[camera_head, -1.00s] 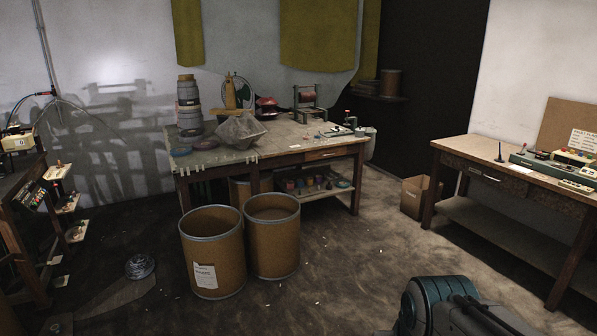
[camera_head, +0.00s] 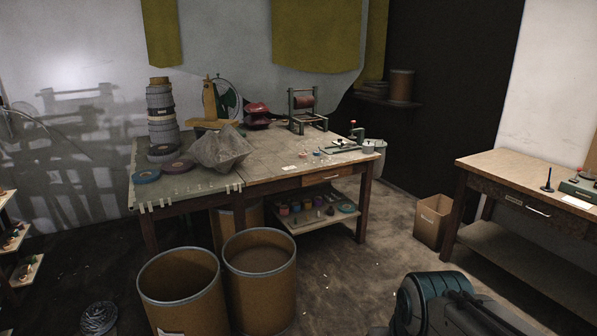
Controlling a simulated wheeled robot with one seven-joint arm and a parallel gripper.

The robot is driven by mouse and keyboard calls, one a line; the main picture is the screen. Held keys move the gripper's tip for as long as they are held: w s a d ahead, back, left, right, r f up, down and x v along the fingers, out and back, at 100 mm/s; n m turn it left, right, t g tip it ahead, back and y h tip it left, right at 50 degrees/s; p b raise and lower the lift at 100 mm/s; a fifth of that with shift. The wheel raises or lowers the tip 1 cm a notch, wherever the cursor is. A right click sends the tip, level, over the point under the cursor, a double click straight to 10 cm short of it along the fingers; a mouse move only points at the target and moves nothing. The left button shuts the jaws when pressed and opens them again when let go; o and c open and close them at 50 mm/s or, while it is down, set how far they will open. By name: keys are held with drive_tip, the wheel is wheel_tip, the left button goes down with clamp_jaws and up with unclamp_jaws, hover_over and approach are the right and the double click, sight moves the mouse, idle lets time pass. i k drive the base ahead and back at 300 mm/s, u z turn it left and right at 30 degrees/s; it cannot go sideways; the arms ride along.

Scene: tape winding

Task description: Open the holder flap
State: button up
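I cannot make out a holder flap for certain in this view. A small frame with a reddish roller (camera_head: 304,102) stands at the back of the wooden table (camera_head: 285,178). A flat device with a red-topped post (camera_head: 353,135) stands at the table's right end. A yellow stand with a green-and-white wheel (camera_head: 222,100) is at the back left of the table. Part of my arm shows at the lower right, far from the table. My gripper's fingers are not in view.
Two brown drums (camera_head: 259,285) (camera_head: 181,295) stand before the table. Stacked reels (camera_head: 162,115) and a grey crumpled lump (camera_head: 220,150) are on it. A cardboard box (camera_head: 432,220) and second workbench (camera_head: 500,163) are at right.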

sight(378, 143)
drive_tip(key=i, duration=2.5)
drive_tip(key=u, duration=0.45)
